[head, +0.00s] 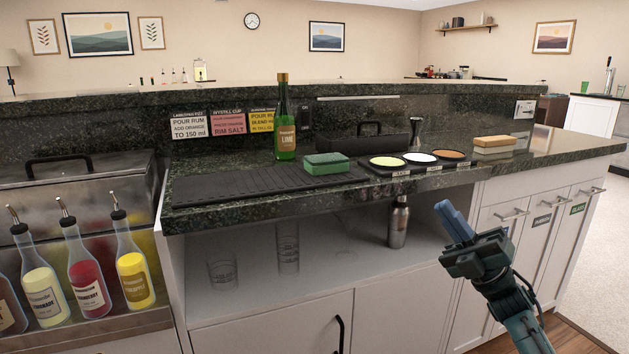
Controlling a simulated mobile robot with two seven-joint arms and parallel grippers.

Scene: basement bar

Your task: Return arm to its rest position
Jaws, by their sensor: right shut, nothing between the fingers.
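My right gripper (454,222) is at the lower right in the head view, in front of the bar's lower cabinets. Its blue fingers are together and hold nothing. It is apart from the counter and from everything on it. My right arm (515,310) comes up from the bottom right edge. My left gripper and left arm do not show.
The dark counter (330,193) holds a green lime bottle (285,130), a green sponge (326,164) and a three-dish rimming tray (372,170). A steel shaker (398,225) and glasses (288,248) stand on the shelf below. Bottles (88,275) fill the left rack. Open floor lies right.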

